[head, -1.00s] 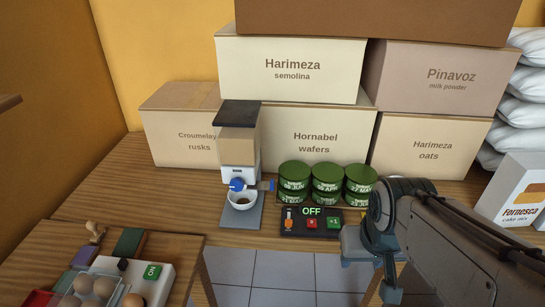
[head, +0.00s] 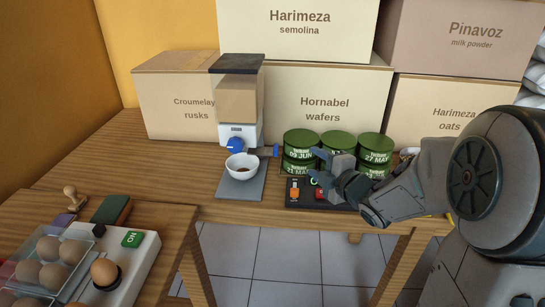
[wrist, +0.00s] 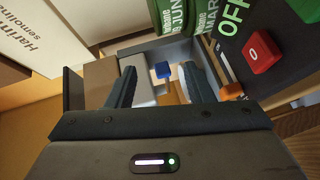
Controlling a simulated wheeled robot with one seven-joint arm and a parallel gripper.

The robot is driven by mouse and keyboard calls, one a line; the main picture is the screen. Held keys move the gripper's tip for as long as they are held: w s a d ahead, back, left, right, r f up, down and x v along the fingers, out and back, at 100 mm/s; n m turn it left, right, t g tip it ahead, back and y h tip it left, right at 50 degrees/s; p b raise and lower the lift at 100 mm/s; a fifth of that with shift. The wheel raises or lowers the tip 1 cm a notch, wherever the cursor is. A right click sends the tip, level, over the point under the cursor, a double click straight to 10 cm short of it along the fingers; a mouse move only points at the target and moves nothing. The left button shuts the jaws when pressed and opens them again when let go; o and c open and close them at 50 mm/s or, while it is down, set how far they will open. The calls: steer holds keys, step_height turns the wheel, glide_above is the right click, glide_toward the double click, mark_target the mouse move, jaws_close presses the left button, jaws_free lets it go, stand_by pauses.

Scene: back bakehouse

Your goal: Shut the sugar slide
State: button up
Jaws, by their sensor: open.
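The sugar dispenser (head: 238,98) stands at the back of the bench, with a dark lid, a tan-filled hopper and a white lower body. A blue round part (head: 235,145) is on its front. The slide's blue end tab (head: 276,151) sticks out to the right on a thin bar. A white bowl (head: 243,165) with a little dark content sits below. My gripper (head: 317,167) is open and empty, right of the tab and pointing left at it. In the wrist view the blue tab (wrist: 162,69) shows between my fingers (wrist: 160,85), apart from them.
Green tins (head: 301,143) stand stacked just behind my gripper. A dark control panel (head: 300,192) with an orange switch lies below it. Cardboard boxes (head: 325,105) line the back. An egg tray (head: 48,262) and a white scale (head: 140,265) are at front left.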

mark_target(272, 148)
steer(key=a+n+y, duration=0.1)
steer(key=a+f+n+y+b, duration=0.1)
steer(key=y, duration=0.1)
steer(key=shift+s+f+n, duration=0.25)
steer(key=shift+f+n, duration=0.05)
steer(key=shift+n, duration=0.1)
steer(key=shift+s+a+n+g+y, duration=0.1)
steer(key=shift+a+n+g+y, duration=0.2)
steer(key=shift+a+n+y, duration=0.15)
steer(key=x, duration=1.3)
steer(key=shift+a+r, duration=0.15)
steer(key=shift+a, duration=0.05)
